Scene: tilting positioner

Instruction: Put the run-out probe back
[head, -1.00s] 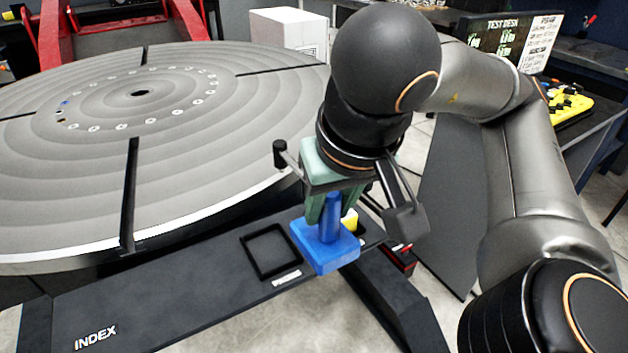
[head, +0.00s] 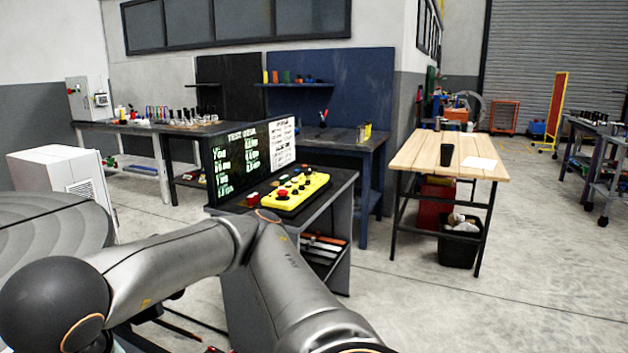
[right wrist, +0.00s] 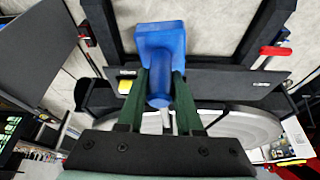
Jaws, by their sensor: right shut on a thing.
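The run-out probe, a blue block with a round blue stem (right wrist: 160,52), shows in the right wrist view. My right gripper (right wrist: 161,82) has its two green fingers closed around the stem, and the block sticks out beyond the fingertips. Behind it is the black ledge (right wrist: 225,80) with small white labels, beside the grey round table (right wrist: 245,128). Whether the probe touches the ledge cannot be told. In the head view the grey round table (head: 50,222) is cut off at the left edge; the probe and right gripper are out of that picture. My left gripper is not in view.
A test desk with a screen (head: 250,155) and yellow control box (head: 295,190) stands just beyond my right arm. A wooden table (head: 440,160) with a black cup (head: 447,155) stands farther right. A white cabinet (head: 65,180) is at left.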

